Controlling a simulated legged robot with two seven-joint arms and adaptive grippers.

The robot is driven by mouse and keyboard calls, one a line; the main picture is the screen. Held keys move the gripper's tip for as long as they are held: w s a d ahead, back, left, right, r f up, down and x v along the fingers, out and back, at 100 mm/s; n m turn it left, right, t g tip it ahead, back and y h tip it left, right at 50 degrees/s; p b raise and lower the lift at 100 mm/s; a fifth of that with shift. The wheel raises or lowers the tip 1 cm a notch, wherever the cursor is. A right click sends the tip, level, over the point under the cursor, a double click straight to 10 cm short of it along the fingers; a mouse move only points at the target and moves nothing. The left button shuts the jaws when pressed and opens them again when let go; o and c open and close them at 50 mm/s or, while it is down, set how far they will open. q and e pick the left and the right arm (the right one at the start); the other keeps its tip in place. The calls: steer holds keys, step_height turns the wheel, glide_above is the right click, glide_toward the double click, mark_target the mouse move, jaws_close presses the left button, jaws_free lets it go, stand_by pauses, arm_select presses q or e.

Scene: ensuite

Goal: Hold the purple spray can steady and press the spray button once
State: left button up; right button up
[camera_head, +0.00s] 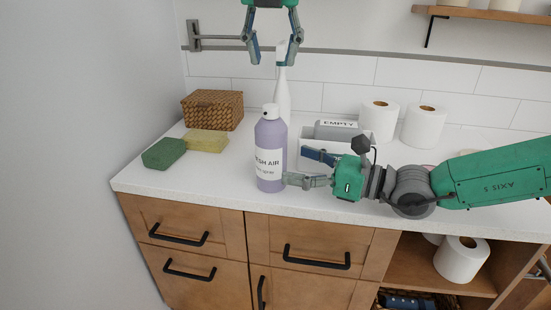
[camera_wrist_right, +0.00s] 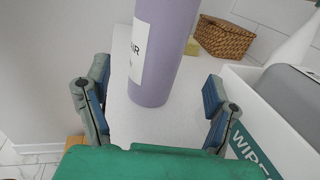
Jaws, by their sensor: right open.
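The purple spray can (camera_head: 270,136) stands upright near the front of the white counter, its white label reading partly "FRESH AIR" and its light nozzle on top. In the right wrist view the can (camera_wrist_right: 165,50) stands ahead, between the lines of the two fingers. My right gripper (camera_head: 303,168) comes in from the right, low at the can's right side, open; in its wrist view the open fingers (camera_wrist_right: 152,98) hold nothing. My left gripper (camera_head: 273,58) hangs above and behind the can, fingers apart and pointing down, with nothing held between them.
A white spray bottle (camera_head: 283,94) stands behind the can. A white wipes box (camera_head: 309,154) is behind my right gripper. Left are a wicker basket (camera_head: 212,109), a yellow sponge (camera_head: 206,141) and a green sponge (camera_head: 164,153). Paper rolls (camera_head: 424,127) stand back right.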

mark_target(271, 159)
steer(key=x, duration=0.2)
steer(key=shift+w+a, duration=0.2)
steer(key=shift+a, duration=0.1)
steer(key=x, duration=0.3)
steer(key=shift+s+a, duration=0.15)
steer(key=shift+a, duration=0.6)
steer(key=shift+d, duration=0.45)
steer(key=shift+c, duration=0.8)
arm_select(q)
steer(key=shift+d, duration=0.15)
arm_select(e)
steer(key=shift+d, duration=0.5)
steer(key=c, duration=1.3)
arm_select(q)
steer(key=shift+c, duration=1.1)
arm_select(e)
steer(key=shift+o, duration=0.2)
arm_select(q)
jaws_close()
arm_select(e)
steer(key=shift+a, duration=0.8)
steer(key=shift+c, duration=0.2)
steer(key=shift+d, duration=0.7)
arm_select(q)
steer(key=shift+a, duration=0.65)
arm_select(e)
steer(key=shift+a, duration=0.5)
